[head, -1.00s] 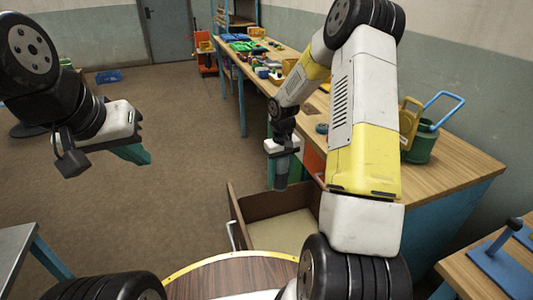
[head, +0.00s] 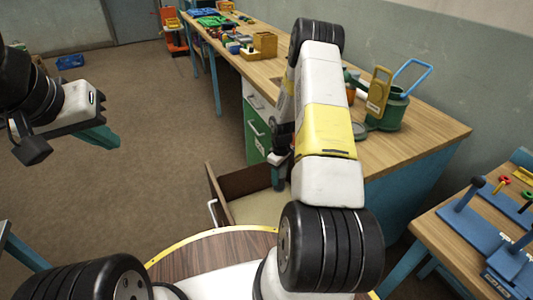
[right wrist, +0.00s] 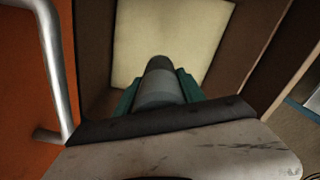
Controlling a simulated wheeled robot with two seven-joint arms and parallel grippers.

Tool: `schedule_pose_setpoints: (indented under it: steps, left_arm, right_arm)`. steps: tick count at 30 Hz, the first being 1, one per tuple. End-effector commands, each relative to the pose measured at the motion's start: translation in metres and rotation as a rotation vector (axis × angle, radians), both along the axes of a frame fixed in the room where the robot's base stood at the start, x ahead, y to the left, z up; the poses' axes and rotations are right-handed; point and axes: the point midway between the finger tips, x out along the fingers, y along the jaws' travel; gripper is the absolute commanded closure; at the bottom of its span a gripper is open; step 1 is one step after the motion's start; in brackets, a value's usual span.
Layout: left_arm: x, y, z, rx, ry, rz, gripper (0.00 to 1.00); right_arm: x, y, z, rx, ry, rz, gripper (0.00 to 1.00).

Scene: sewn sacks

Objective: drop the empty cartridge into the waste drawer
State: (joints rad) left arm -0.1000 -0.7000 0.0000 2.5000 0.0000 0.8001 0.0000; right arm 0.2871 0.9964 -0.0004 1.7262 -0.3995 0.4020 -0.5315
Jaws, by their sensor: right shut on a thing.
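My right gripper (right wrist: 159,92) is shut on the empty cartridge (right wrist: 160,80), a grey cylinder with a darker end, seen between green fingers in the right wrist view. In the head view this gripper (head: 279,176) hangs over the open waste drawer, partly hidden by my right arm. The drawer (head: 224,179) has brown walls and a pale floor; it also shows in the right wrist view (right wrist: 215,25), below the cartridge. My left gripper (head: 98,137), with green fingers, is out to the left over bare floor; its finger gap cannot be made out.
A long wooden workbench (head: 425,135) runs along the wall, with a green pot (head: 388,108) and small bins. A green drawer front (head: 257,130) is behind the open drawer. A metal handle on an orange panel (right wrist: 30,90) is close at left in the wrist view. A round wooden top (head: 205,252) is in front.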

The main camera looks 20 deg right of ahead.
Motion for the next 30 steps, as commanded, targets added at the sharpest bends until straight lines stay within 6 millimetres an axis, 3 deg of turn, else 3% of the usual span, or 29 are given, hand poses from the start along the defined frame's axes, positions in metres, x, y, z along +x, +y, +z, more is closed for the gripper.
schedule_pose_setpoints:
  steps: [6, 17, 18, 21, 22, 30]
  left_arm:
    - [0.000, 0.000, 0.000, 0.000, 0.000, 0.000, 1.00]
    - [0.000, 0.000, 0.000, 0.000, 0.000, 0.000, 1.00]
    - [0.000, 0.000, 0.000, 0.000, 0.000, 0.000, 1.00]
    - [0.000, 0.000, 0.000, 0.000, 0.000, 0.000, 1.00]
    - [0.000, 0.000, 0.000, 0.000, 0.000, 0.000, 1.00]
    - [0.000, 0.000, 0.000, 0.000, 0.000, 0.000, 1.00]
  right_arm:
    - [0.000, 0.000, -0.020, 0.000, 0.001, 0.000, 0.94]
    - [0.000, 0.000, -0.025, -0.001, -0.001, 0.000, 0.94]
    - [0.000, 0.000, -0.025, 0.000, 0.000, 0.000, 0.52]
    - [0.000, 0.000, -0.025, 0.000, 0.000, -0.001, 0.32]
    - [0.000, 0.000, -0.025, 0.000, 0.000, 0.000, 0.28]
    - [0.000, 0.000, -0.025, 0.000, 0.000, -0.001, 0.28]
